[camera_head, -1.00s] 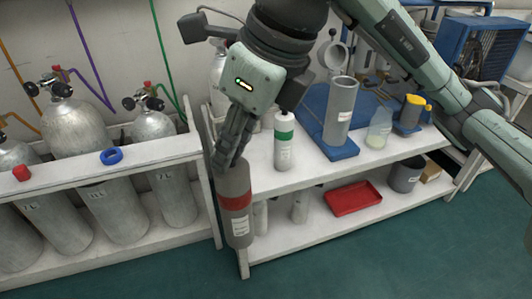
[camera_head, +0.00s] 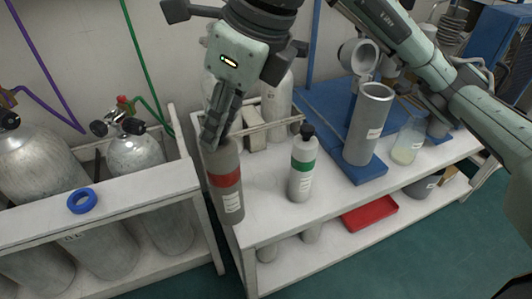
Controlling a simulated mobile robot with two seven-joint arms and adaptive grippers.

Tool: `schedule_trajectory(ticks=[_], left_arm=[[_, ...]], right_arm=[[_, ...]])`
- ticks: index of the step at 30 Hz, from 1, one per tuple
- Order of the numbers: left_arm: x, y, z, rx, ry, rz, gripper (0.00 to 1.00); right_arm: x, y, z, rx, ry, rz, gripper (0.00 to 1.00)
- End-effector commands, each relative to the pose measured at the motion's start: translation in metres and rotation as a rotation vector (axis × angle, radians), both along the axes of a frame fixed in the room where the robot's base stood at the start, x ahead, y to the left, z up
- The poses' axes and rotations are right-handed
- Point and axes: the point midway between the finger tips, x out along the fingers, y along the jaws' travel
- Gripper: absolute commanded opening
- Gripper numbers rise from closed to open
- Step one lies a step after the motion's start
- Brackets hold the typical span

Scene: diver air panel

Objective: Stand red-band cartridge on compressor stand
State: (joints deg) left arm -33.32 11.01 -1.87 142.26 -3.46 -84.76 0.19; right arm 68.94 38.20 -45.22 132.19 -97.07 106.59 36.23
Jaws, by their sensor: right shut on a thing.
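The red-band cartridge (camera_head: 226,181) is a grey cylinder with a red band and a white label. My right gripper (camera_head: 213,143) is shut on its top and holds it nearly upright at the left end of the white bench (camera_head: 268,217). I cannot tell whether its bottom touches the bench. Right of it, a grey open-topped cylinder (camera_head: 367,130) stands on a blue base (camera_head: 356,168); I cannot tell whether this is the compressor stand. A green-band cartridge (camera_head: 303,166) with a black cap stands between them.
A white rack (camera_head: 140,198) with silver gas cylinders (camera_head: 135,158) and a blue ring (camera_head: 82,200) is at the left. A beaker (camera_head: 409,142) stands right of the grey cylinder. A red tray (camera_head: 370,214) lies on the lower shelf. The bench front is partly clear.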

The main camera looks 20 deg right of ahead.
Motion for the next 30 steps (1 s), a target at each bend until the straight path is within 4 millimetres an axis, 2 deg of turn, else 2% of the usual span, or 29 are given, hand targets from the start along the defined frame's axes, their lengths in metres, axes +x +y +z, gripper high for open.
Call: schedule_trajectory(ticks=[9,15,22,30], left_arm=[[0.013,-0.01,0.003,-0.019,-0.06,-0.023,0.41],[0.018,-0.013,0.005,-0.025,-0.084,-0.031,0.41],[0.02,-0.014,0.005,-0.027,-0.09,-0.034,0.41],[0.026,-0.019,0.007,-0.037,-0.124,-0.046,0.41]], right_arm=[[0.042,-0.045,-0.037,-0.001,0.003,-0.009,0.0],[0.065,-0.068,-0.056,0.0,0.001,-0.005,0.0],[0.072,-0.075,-0.066,0.0,-0.001,0.001,0.0],[0.072,-0.075,-0.1,0.001,0.0,-0.001,0.0]])
